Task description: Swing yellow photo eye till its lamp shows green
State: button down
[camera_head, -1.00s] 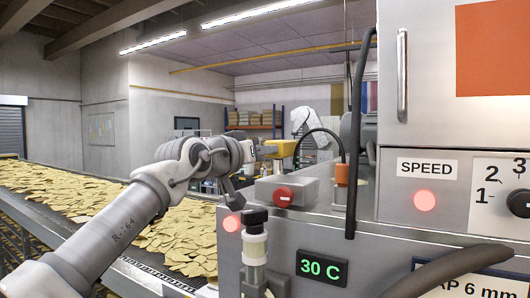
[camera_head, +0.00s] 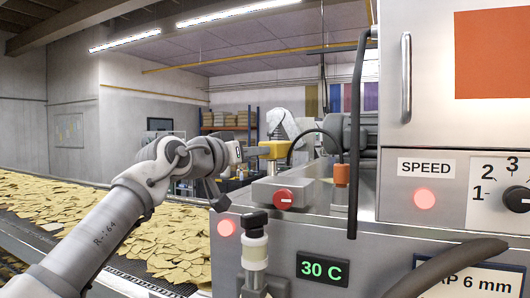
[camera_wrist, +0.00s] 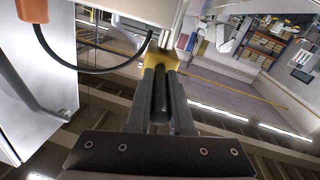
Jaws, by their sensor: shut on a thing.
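The yellow photo eye (camera_head: 274,149) stands at the back of the machine's left end, above the grey box with the red knob. My gripper (camera_head: 258,151) reaches it from the left and is shut on it. In the wrist view the dark fingers (camera_wrist: 160,75) close on the yellow body (camera_wrist: 152,53), and they hide part of it. I cannot make out a lamp on the eye itself.
A second red lamp (camera_head: 425,198) glows under the SPEED label. A conveyor full of chips (camera_head: 165,235) runs along the left. A display (camera_head: 323,268) reads 30 C.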

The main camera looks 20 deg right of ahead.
jog(key=shift+r, duration=0.1)
jog(key=c, duration=0.8)
grip_release()
jog(key=b+v, duration=0.4)
jog(key=v, duration=1.3)
jog(key=shift+a, duration=0.25)
